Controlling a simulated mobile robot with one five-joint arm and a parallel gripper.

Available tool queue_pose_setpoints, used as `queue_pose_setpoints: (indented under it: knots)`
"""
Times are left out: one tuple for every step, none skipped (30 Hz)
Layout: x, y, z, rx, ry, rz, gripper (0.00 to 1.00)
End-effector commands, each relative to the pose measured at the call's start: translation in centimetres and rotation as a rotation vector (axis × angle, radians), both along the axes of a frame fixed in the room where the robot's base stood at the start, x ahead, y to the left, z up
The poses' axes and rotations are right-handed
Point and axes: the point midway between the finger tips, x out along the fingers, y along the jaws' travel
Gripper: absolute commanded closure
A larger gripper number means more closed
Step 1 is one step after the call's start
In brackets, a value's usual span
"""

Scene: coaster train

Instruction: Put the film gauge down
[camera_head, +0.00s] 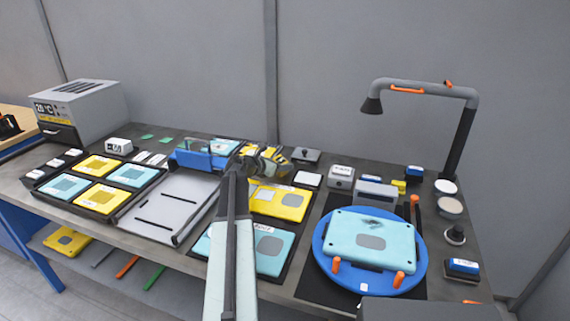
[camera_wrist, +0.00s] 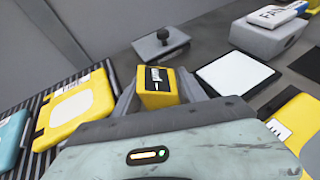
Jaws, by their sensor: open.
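A small yellow block with a dark label, which looks like the film gauge (camera_wrist: 158,84), is upright between the fingers of my gripper (camera_wrist: 159,92) in the wrist view. The jaws are open, with a finger on each side of the block. I cannot tell whether either finger touches it, and its lower part is hidden. In the head view my gripper (camera_head: 268,157) is over the back middle of the bench, and a little yellow shows at its tip.
A white square pad (camera_wrist: 234,75) lies right of the gauge, and a grey plate with a knob (camera_wrist: 163,43) lies behind it. A ribbed rack with yellow and teal plates (camera_wrist: 72,108) is on the left. A blue turntable (camera_head: 415,278) holds a teal plate.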

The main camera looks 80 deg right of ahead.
Motion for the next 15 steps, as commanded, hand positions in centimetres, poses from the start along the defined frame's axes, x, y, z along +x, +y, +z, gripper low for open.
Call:
queue_pose_setpoints:
  knots:
    - [0.7,1.4,1.1,0.001,0.001,0.003,0.51]
    - [1.1,2.0,1.4,0.0,0.0,0.002,0.51]
    - [1.6,2.8,1.8,-0.001,-0.001,0.003,0.51]
    - [2.0,3.4,2.1,0.0,-0.002,0.003,0.51]
    - [2.3,4.0,2.4,0.0,-0.001,0.002,0.51]
    - [2.8,4.6,2.7,0.001,-0.001,0.003,0.51]
    - [3.2,5.1,2.9,0.0,0.0,0.003,0.51]
    - [3.4,5.5,3.1,0.0,-0.001,0.002,0.51]
    - [3.8,6.0,3.3,0.0,0.0,0.001,0.51]
    - [4.0,6.3,3.4,0.0,0.0,0.001,0.51]
    - [4.2,6.6,3.5,0.0,0.0,0.001,0.51]
    - [4.4,6.9,3.6,0.0,0.0,0.001,0.51]
    - [4.5,7.0,3.7,0.0,0.0,0.001,0.51]
    - [4.6,7.1,3.7,-0.001,-0.001,0.0,0.51]
    - [4.7,7.2,3.7,0.0,0.0,-0.001,0.51]
